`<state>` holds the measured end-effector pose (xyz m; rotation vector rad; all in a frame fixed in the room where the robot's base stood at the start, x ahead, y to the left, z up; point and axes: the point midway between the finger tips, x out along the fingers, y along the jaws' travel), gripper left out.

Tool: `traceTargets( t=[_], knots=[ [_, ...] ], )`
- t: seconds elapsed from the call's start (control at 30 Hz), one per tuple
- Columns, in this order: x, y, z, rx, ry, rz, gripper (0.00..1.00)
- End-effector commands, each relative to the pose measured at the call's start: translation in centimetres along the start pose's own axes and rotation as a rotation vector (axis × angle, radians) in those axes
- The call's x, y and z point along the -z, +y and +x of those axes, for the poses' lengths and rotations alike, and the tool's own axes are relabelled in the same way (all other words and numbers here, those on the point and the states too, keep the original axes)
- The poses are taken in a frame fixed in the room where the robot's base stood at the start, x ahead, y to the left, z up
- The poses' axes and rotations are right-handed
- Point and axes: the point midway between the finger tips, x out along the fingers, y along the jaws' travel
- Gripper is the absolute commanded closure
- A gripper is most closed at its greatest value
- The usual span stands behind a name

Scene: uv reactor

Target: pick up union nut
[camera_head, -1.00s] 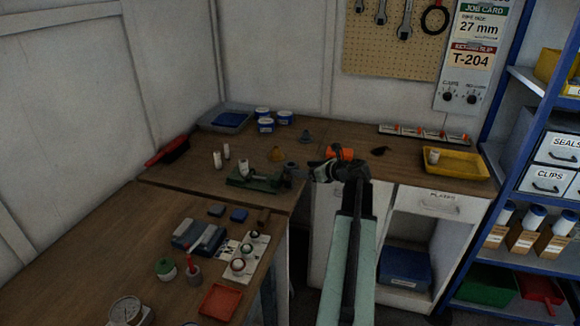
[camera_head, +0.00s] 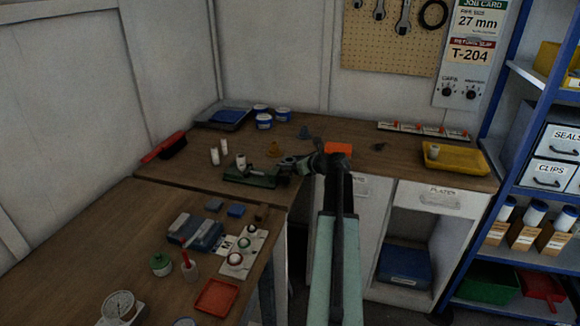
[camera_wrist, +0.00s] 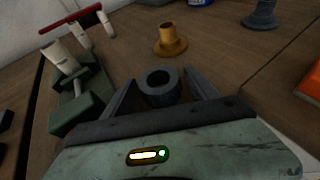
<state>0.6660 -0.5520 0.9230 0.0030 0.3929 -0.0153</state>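The union nut appears to be the dark grey ring (camera_wrist: 160,88) with a round hole, standing on the wooden bench in the wrist view. My gripper (camera_wrist: 160,77) is open, with one finger on each side of the ring. Gaps seem to show between the fingers and the ring, and I cannot tell whether either touches it. In the head view my gripper (camera_head: 288,162) is low over the bench, right of the green fixture, and the ring is mostly hidden by it.
A green fixture (camera_wrist: 72,100) with a white tube stands close left of my gripper. A brass flanged part (camera_wrist: 170,42) is just beyond the ring. A blue-grey flanged part (camera_head: 304,132) stands farther back.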

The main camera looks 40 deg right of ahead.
Motion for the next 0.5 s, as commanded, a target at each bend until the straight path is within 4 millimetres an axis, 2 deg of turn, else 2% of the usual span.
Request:
traceTargets(
  t=[0.03, 0.2, 0.23, 0.5],
  knots=[
    [-0.02, 0.0, -0.03, 0.0, 0.0, 0.0, 0.43],
    [-0.01, -0.03, -0.06, 0.0, 0.0, 0.0, 0.9],
    [-0.01, -0.03, -0.06, 0.0, 0.0, 0.0, 0.97],
    [-0.18, -0.07, -0.17, 0.001, 0.0, 0.0, 0.97]
  ],
)
